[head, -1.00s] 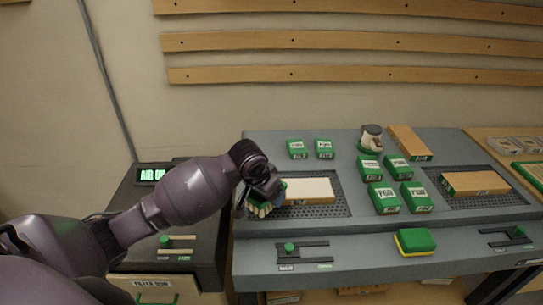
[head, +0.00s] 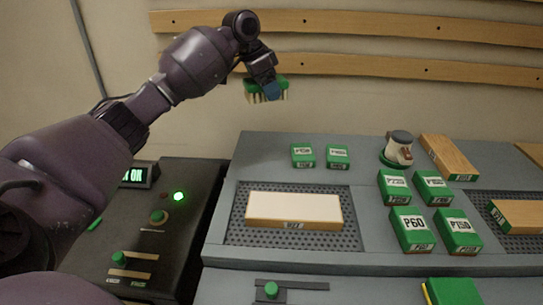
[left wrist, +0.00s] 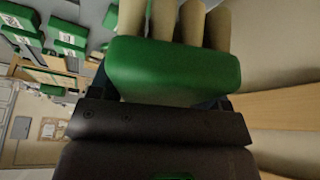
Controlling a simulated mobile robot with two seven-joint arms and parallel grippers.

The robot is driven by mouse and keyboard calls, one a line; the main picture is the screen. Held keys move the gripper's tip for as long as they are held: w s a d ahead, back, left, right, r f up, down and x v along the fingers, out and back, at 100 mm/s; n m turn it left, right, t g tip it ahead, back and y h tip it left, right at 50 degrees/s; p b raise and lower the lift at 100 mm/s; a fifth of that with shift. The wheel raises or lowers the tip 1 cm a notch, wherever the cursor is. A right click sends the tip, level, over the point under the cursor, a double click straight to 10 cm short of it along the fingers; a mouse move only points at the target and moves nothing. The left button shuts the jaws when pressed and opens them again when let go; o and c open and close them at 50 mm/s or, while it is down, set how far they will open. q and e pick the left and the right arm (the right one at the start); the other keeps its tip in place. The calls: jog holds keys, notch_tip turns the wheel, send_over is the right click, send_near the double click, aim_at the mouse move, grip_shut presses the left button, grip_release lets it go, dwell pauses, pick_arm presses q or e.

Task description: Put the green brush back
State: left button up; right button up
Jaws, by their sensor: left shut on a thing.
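The green brush (head: 254,84), with pale bristles hanging down, is held up in the air in front of the back wall. My left gripper (head: 266,88) is shut on the brush, well above the bench. In the left wrist view the brush's green back (left wrist: 172,72) fills the middle, with its thick pale bristle tufts (left wrist: 180,20) beyond it. My right gripper is not in view.
A pale wooden block (head: 293,208) lies on the perforated left panel (head: 240,238). Several green labelled blocks (head: 408,226) and a white-and-green device (head: 398,148) stand to the right. Wooden rails (head: 400,68) run along the wall. A dark console (head: 150,238) stands left.

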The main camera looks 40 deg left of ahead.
pick_arm(q)
jog(key=b, duration=0.3)
send_over(272, 156)
jog(key=s, duration=0.1)
jog(key=f, duration=1.3)
jog(key=shift+s+a+f, duration=0.15)
jog(key=shift+a+f, duration=0.05)
jog(key=shift+a, duration=0.1)
jog(key=shift+f, duration=0.5)
notch_tip(272, 156, down, 5)
jog(key=shift+f+b, duration=0.2)
jog(key=shift+b, duration=0.35)
jog(key=shift+r, duration=0.15)
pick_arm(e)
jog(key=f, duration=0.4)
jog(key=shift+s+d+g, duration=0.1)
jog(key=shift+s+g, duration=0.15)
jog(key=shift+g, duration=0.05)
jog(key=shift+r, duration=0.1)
pick_arm(q)
jog(key=o, duration=0.9)
